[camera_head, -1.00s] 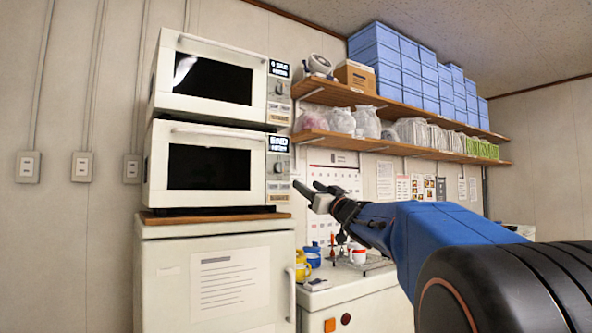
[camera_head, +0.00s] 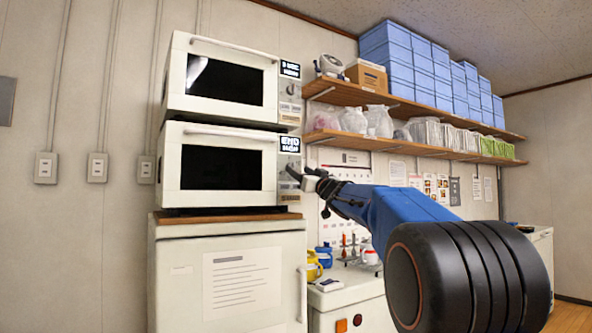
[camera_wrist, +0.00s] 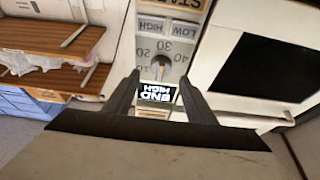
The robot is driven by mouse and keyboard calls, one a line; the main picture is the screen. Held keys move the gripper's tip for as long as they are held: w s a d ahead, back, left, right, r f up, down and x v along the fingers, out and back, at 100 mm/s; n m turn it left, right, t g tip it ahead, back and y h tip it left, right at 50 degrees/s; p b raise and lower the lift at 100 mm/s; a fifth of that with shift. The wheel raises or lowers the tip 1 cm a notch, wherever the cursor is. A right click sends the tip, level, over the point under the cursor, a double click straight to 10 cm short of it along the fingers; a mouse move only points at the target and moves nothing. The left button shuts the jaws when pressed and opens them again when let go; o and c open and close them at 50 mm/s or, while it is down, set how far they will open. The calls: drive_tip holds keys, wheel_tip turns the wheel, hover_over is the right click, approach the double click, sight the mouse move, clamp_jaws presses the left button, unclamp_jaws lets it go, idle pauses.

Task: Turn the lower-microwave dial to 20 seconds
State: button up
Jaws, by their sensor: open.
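The lower microwave (camera_head: 222,197) is white with a dark door window and a control panel at its right. My gripper (camera_wrist: 160,77) is open, with one fingertip to each side of the dial in the wrist view. Contact cannot be told. In the head view my gripper (camera_head: 298,176) covers part of the panel.
The upper microwave (camera_head: 218,105) stands on the lower one, above a white cabinet (camera_head: 185,245). Wooden shelves (camera_head: 420,148) with bags and blue boxes (camera_head: 385,65) are at the right. Mugs (camera_head: 314,268) stand on a low counter below.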

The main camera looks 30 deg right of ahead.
sight(295, 167)
drive_tip(key=shift+x, duration=1.8)
drive_tip(key=c, duration=1)
drive_tip(key=shift+c, duration=0.2)
drive_tip(key=shift+n, duration=0.5)
drive_tip(key=n+y, duration=0.2)
drive_tip(key=n, duration=0.2)
drive_tip(key=n+g+y, duration=0.1)
drive_tip(key=n+y, duration=0.1)
drive_tip(key=n, duration=0.2)
drive_tip(key=shift+d, duration=0.1)
drive_tip(key=n+g+y, duration=0.1)
drive_tip(key=n, duration=0.2)
drive_tip(key=n+g+y, duration=0.1)
drive_tip(key=n, duration=0.3)
drive_tip(key=shift+y, duration=0.3)
drive_tip(key=shift+g, duration=0.3)
